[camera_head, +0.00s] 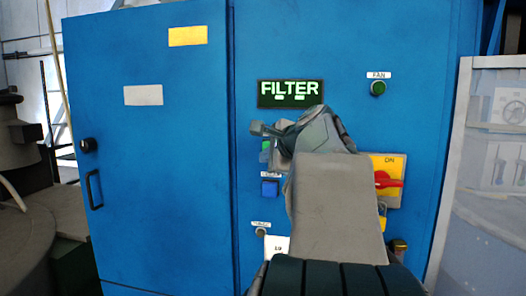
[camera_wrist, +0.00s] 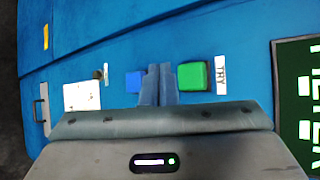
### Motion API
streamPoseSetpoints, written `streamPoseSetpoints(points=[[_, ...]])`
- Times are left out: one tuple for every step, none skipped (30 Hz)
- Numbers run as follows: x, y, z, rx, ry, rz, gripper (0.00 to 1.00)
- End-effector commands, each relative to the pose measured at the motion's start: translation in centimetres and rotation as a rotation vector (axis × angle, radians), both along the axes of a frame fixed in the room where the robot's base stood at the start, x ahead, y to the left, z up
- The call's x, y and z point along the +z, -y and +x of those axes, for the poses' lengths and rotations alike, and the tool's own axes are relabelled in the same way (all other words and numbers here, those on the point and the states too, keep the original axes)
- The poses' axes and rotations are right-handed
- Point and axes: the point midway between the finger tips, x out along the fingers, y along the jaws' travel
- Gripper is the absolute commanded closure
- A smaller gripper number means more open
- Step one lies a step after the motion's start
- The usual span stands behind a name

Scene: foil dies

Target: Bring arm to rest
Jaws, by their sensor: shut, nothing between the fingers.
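My gripper (camera_head: 256,128) is up in front of the blue cabinet's right-hand panel (camera_head: 430,120), just below the lit FILTER display (camera_head: 290,94). Its fingers are together and empty; they also show in the wrist view (camera_wrist: 159,72). There they appear between a green button (camera_wrist: 194,75) labelled TRY and a blue button (camera_wrist: 133,82). I cannot tell how far the fingertips are from the panel. In the head view my arm hides part of the panel. The blue button (camera_head: 270,188) shows left of my arm, and the green button is partly hidden behind the gripper.
A green FAN button (camera_head: 378,88) is above. A white card (camera_head: 277,247) hangs low. The cabinet door (camera_head: 150,220) is at left, a pale framed panel (camera_head: 490,180) at right.

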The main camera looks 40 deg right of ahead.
Motion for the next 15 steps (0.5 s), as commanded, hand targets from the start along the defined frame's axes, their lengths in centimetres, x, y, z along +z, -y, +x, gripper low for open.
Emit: streamPoseSetpoints(points=[[-0.01,0.01,0.01,0.000,0.000,0.000,1.00],[0.00,0.01,0.01,0.000,0.000,0.000,1.00],[0.00,0.01,0.01,0.000,0.000,0.000,1.00],[0.00,0.01,0.01,0.000,0.000,0.000,1.00],[0.00,0.01,0.01,0.000,0.000,0.000,1.00],[0.00,0.01,0.01,0.000,0.000,0.000,1.00],[0.00,0.01,0.01,0.000,0.000,0.000,1.00],[0.00,0.01,0.01,0.000,0.000,0.000,1.00],[0.00,0.01,0.01,0.000,0.000,0.000,1.00],[0.00,0.01,0.01,0.000,0.000,0.000,1.00],[0.00,0.01,0.01,0.000,0.000,0.000,1.00],[0.00,0.01,0.01,0.000,0.000,0.000,1.00],[-0.04,-0.05,0.02,0.002,-0.001,-0.001,1.00],[-0.16,-0.21,0.05,0.006,-0.005,-0.004,1.00],[-0.50,-0.67,0.12,0.019,-0.016,-0.012,1.00]])
